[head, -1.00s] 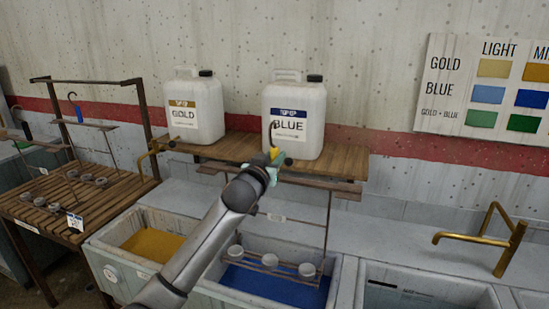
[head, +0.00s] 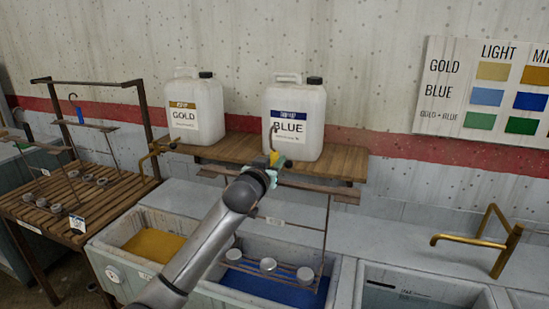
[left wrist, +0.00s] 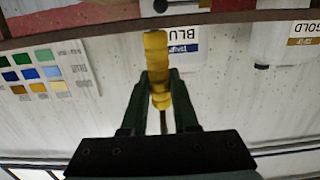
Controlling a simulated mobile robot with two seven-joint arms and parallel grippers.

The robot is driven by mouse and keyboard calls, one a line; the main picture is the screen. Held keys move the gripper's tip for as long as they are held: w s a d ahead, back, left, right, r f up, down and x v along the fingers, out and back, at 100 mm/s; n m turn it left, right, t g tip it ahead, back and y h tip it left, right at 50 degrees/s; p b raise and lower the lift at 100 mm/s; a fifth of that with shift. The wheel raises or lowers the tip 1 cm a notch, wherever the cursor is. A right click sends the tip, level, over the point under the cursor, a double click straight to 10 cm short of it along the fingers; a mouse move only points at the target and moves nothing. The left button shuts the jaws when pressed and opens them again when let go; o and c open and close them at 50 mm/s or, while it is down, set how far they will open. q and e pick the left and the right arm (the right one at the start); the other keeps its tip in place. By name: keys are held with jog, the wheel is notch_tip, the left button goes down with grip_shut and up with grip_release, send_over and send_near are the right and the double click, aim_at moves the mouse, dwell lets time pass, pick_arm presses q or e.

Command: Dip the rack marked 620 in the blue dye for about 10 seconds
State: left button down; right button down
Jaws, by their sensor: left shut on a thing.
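My left gripper (head: 266,171) is shut on the yellow handle (head: 274,157) of a hanging rack; the wrist view shows the handle (left wrist: 156,50) between both fingers. The rack's top crossbar (head: 318,190) spans above the basin, with thin rods down to a lower bar carrying three pale cups (head: 268,265). My right gripper is out of view.
A basin of gold dye (head: 153,244) lies left of the blue one. GOLD (head: 195,112) and BLUE (head: 296,118) jugs stand on a wooden shelf (head: 235,151) behind. A slatted stand (head: 105,205) holds other racks at left. A brass tap (head: 470,240) stands right.

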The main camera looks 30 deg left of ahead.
pick_arm(q)
jog(key=shift+r, duration=0.1)
notch_tip(320, 180, down, 17)
jog(key=b, duration=1.1)
jog(key=shift+f, duration=0.2)
dwell(0.4)
dwell(0.4)
dwell(5.1)
